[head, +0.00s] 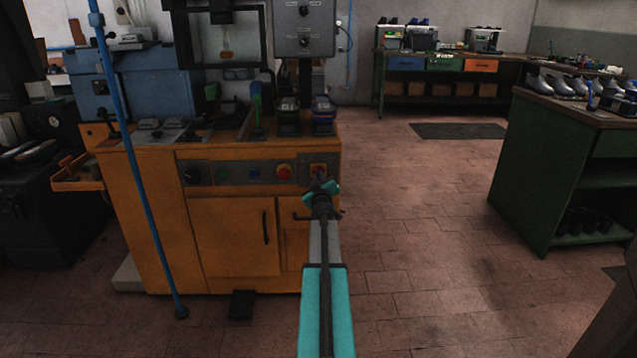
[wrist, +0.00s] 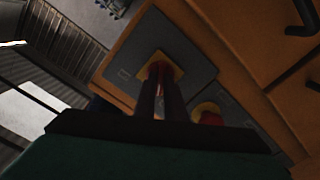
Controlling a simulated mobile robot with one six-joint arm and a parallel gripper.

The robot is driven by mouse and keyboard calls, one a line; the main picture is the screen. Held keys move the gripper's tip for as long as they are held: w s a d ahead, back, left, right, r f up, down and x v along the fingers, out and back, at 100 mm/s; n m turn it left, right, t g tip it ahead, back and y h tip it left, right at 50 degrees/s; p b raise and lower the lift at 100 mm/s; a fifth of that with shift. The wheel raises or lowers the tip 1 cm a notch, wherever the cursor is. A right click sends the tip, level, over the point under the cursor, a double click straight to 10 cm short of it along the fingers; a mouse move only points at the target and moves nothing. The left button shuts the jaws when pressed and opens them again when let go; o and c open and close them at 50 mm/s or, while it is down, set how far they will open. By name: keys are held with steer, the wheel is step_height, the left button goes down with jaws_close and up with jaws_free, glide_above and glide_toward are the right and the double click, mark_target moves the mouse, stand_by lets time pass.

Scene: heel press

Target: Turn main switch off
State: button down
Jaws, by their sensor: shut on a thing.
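The main switch (head: 318,169) is a red knob on a yellow plate at the right end of the orange machine's grey control strip. In the wrist view the yellow plate (wrist: 174,72) shows around the fingertips, on a grey panel. My gripper (head: 321,187) reaches the switch from the front. In the wrist view its two dark fingers (wrist: 160,84) are shut on the red knob, and a bit of red shows between them. The fingers hide most of the knob, so I cannot tell its exact angle.
A round red button (head: 284,172) sits just left of the switch; it also shows in the wrist view (wrist: 210,116). The orange machine (head: 232,235) has door handles below the strip. A blue pole (head: 150,205) stands at the left. The floor to the right is clear.

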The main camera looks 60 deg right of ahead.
steer(key=shift+s+d+n+b, duration=0.15)
steer(key=shift+n+b, duration=0.1)
steer(key=shift+n, duration=0.35)
steer(key=shift+s+d+n+b, duration=0.1)
steer(key=shift+n+b, duration=0.1)
steer(key=shift+n, duration=0.4)
steer(key=shift+r, duration=0.1)
steer(key=c, duration=1.8)
jaws_free()
steer(key=shift+w+a, duration=0.1)
steer(key=shift+a, duration=0.1)
steer(key=shift+p+v, duration=0.4)
steer(key=shift+v, duration=6.45)
